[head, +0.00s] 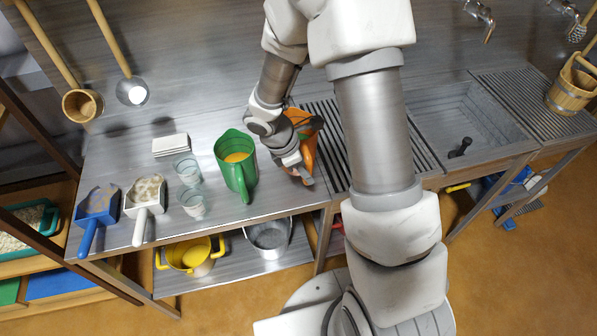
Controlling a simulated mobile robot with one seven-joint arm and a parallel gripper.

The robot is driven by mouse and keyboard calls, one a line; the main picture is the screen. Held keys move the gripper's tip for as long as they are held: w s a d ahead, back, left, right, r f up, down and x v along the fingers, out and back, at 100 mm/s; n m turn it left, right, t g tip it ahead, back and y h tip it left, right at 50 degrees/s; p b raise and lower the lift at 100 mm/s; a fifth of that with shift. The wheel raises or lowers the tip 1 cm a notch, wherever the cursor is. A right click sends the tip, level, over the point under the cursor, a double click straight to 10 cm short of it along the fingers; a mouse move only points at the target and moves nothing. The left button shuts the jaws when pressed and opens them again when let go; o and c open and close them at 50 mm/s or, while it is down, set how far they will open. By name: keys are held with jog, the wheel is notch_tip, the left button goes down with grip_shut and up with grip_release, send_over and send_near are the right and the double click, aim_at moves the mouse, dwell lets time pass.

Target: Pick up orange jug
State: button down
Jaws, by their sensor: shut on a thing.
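The orange jug (311,150) stands upright on the metal counter, just left of the ribbed drainboard. My arm and hand hide much of its front and left side. My gripper (305,178) is at the near side of the jug, around its handle, and is shut on it. The fingertips are small and partly hidden in this view. I cannot tell whether the jug's base is touching the counter.
A green jug (232,172) with orange contents stands close to the left. Two clear glasses (193,203), a white scoop (147,197), a blue scoop (97,207) and a white stack (170,145) are further left. A sink (463,115) lies right.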

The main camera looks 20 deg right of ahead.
jog(key=s+d+r, duration=0.4)
jog(key=s+r, duration=0.1)
jog(key=s, duration=0.2)
jog(key=shift+d+r, duration=0.15)
jog(key=shift+d, duration=0.25)
jog(key=shift+s, duration=0.1)
dwell(0.4)
jog(key=c, duration=1.4)
grip_release()
grip_shut()
